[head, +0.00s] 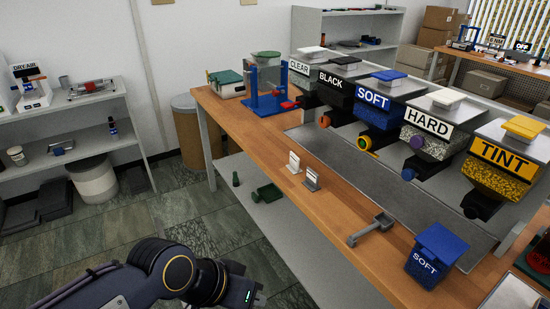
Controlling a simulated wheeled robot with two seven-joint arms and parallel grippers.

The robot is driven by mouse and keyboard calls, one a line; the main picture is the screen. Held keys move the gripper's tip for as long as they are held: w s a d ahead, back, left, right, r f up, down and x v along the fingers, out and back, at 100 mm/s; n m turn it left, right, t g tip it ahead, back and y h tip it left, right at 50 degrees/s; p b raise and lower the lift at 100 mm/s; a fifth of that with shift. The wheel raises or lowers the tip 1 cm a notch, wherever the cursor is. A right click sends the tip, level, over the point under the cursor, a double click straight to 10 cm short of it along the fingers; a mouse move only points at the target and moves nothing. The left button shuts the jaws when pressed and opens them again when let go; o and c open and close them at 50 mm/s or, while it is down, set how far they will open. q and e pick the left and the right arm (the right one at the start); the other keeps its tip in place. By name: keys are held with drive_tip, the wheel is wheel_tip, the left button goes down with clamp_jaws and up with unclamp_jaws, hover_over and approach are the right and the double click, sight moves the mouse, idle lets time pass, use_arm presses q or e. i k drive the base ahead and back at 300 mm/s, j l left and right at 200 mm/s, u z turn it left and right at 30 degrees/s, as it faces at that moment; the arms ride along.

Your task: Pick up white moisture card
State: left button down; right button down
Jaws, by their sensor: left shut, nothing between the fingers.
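A small white card (294,161) stands upright in a holder on the wooden bench, left of the middle of the bench top. A similar grey card (312,179) stands just to its right and nearer. My left arm comes in from the bottom left. My left gripper (258,298) is at the bottom edge, low in front of the bench, well apart from the white card. It is shut and empty, and its fingers are mostly cut off by the frame. My right gripper is not in view.
A grey scoop-like tool (371,230) and a blue SOFT bin (437,255) are on the bench to the right. Labelled hoppers (428,123) line the back over a grey tray. A blue press (268,88) stands at the far left end. Bench top around the cards is clear.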

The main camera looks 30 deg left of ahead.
sight(293, 167)
drive_tip(key=u, duration=0.9)
drive_tip(key=i+j+z, duration=0.15)
drive_tip(key=z, duration=0.3)
drive_tip(key=i+j+z, duration=0.3)
drive_tip(key=z, duration=0.15)
drive_tip(key=i+j, duration=0.2)
drive_tip(key=j, duration=0.15)
drive_tip(key=i+j+z, duration=0.1)
drive_tip(key=j, duration=0.25)
drive_tip(key=i+j+z, duration=0.1)
drive_tip(key=i+j, duration=0.35)
drive_tip(key=j, duration=0.3)
drive_tip(key=i+j+z, duration=0.1)
drive_tip(key=j, duration=0.25)
drive_tip(key=i, duration=0.1)
